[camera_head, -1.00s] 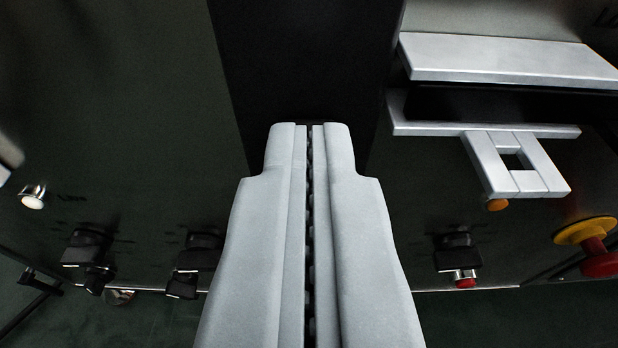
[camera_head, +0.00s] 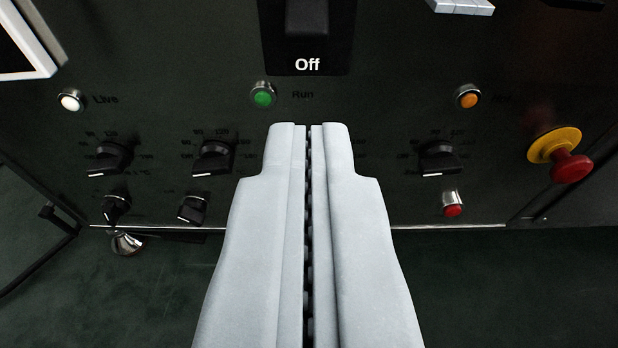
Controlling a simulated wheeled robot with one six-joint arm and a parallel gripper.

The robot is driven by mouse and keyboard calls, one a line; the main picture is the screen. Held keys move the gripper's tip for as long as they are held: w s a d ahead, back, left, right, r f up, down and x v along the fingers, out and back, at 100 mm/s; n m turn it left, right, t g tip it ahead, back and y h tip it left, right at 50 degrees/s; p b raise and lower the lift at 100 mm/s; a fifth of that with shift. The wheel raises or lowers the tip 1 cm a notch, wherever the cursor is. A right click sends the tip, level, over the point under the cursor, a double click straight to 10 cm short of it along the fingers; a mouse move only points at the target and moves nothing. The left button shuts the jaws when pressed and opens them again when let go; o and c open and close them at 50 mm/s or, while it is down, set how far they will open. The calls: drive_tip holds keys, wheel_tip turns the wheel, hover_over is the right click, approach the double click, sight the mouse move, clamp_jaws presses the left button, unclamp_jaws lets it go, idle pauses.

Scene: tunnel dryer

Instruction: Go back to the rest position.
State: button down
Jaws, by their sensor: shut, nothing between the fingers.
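My gripper (camera_head: 309,126) fills the lower middle of the view. Its two pale grey fingers lie side by side, shut, with nothing between them. The fingertips point at the dark control panel (camera_head: 360,108) of the dryer. They show just below the green lamp marked Run (camera_head: 263,94) and are seen apart from it. How far the tips stand from the panel I cannot tell.
The panel carries a black switch marked Off (camera_head: 306,35), a white Live lamp (camera_head: 70,100), an orange lamp (camera_head: 468,96), several black knobs (camera_head: 214,158), a red button (camera_head: 453,204) and a red emergency stop (camera_head: 569,165). The green floor (camera_head: 500,290) below is clear.

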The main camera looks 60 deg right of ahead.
drive_tip(key=shift+r, duration=0.1)
drive_tip(key=s+d+r+n+g+y, duration=0.1)
drive_tip(key=s+d+r, duration=0.15)
drive_tip(key=r, duration=0.45)
drive_tip(key=s+d+r+y, duration=0.1)
drive_tip(key=s+d+r, duration=0.15)
drive_tip(key=r, duration=0.55)
drive_tip(key=s+d+r+n+g+y, duration=0.1)
drive_tip(key=s+d+r, duration=0.15)
drive_tip(key=r, duration=0.45)
drive_tip(key=s+d+r+n+y, duration=0.3)
drive_tip(key=s+r+y, duration=0.1)
drive_tip(key=s+r, duration=1.35)
drive_tip(key=s+d+r+n+t+y, duration=0.1)
drive_tip(key=s+r+n+t+y, duration=0.1)
drive_tip(key=s+r, duration=0.6)
drive_tip(key=s+d+r+n+t+y, duration=0.1)
drive_tip(key=s+r+t, duration=0.4)
drive_tip(key=s, duration=1.6)
drive_tip(key=s+d+r+n+t+y, duration=0.1)
drive_tip(key=s+r+n+t+y, duration=0.1)
drive_tip(key=s+r, duration=0.8)
drive_tip(key=s+n+t, duration=0.1)
drive_tip(key=s, duration=0.4)
drive_tip(key=shift+r+y, duration=0.35)
drive_tip(key=shift+y, duration=0.05)
drive_tip(key=shift+s, duration=0.1)
